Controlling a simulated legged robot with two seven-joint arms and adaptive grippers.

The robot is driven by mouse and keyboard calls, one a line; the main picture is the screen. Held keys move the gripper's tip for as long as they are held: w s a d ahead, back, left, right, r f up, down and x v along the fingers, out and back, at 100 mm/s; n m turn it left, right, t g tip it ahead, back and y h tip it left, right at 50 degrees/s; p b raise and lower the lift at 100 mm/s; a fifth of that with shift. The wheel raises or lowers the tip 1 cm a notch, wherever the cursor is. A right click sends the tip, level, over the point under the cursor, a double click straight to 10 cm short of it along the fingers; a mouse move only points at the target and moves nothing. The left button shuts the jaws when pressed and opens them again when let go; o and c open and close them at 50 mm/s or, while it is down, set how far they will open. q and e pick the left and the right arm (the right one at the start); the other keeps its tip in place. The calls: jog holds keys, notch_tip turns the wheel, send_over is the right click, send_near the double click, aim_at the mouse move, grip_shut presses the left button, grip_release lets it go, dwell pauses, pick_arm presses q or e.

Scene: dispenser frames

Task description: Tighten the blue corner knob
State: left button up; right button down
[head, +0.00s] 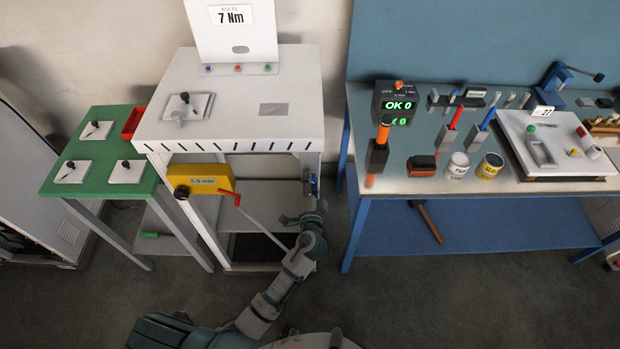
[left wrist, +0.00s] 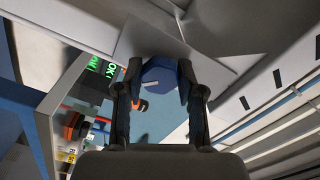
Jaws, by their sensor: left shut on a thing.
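The blue corner knob (left wrist: 160,73) has a white mark on its face and sits under the corner of the white dispenser frame (head: 178,131). In the head view a small bit of the blue knob (head: 314,181) shows at the frame's front right leg. My left gripper (head: 314,194) reaches up to this corner. In the left wrist view my left gripper (left wrist: 158,88) has one finger on each side of the knob and is shut on it. Most of the knob is hidden by the gripper in the head view. My right gripper is not in view.
A yellow box (head: 205,179) with a red lever hangs on the frame's front left. A green table (head: 90,150) stands to the left. A blue workbench (head: 420,187) with tools and an "OK 0" display (head: 399,105) stands close on the right, across a narrow gap.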

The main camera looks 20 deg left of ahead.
pick_arm(q)
jog(key=m+p, duration=0.4)
jog(key=m, duration=0.4)
jog(key=shift+d, duration=0.15)
jog(key=shift+f+m, duration=0.2)
jog(key=shift+m, duration=0.1)
jog(key=o, duration=1.1)
jog(key=shift+o, duration=0.2)
jog(key=shift+w+d, duration=0.1)
